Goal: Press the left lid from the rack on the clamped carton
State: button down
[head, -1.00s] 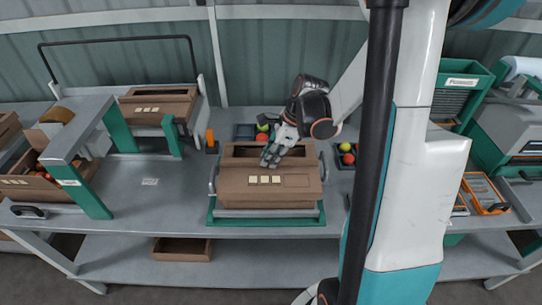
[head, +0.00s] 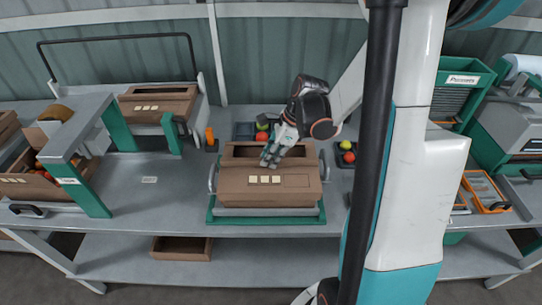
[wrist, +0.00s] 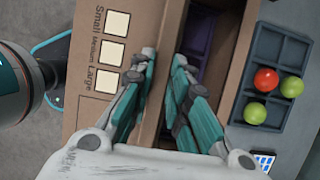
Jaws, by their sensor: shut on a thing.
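A brown cardboard lid (head: 290,182) with three cream label squares and a long open window lies over the clamped carton at the middle of the bench. It also shows in the wrist view (wrist: 84,80), with Small, Medium and Large printed on it. My gripper (head: 266,160) is shut on the lid's window edge; in the wrist view its teal fingers (wrist: 166,72) stand on either side of that edge. The lid hides most of the carton, and I cannot tell whether it is fully seated. The clamp's green base (head: 213,220) shows below, with a grey handle at each side.
A similar brown piece with labels (head: 155,104) sits in the black-framed stand at the back left.

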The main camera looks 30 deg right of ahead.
jog(key=shift+f, duration=0.35)
jog(key=c, duration=1.4)
grip_release()
jog(key=shift+c, duration=0.2)
jog(key=c, duration=0.3)
jog(key=shift+c, duration=0.2)
jog(key=shift+r, duration=0.1)
jog(key=shift+r+p, duration=2.6)
jog(key=shift+r, duration=1.4)
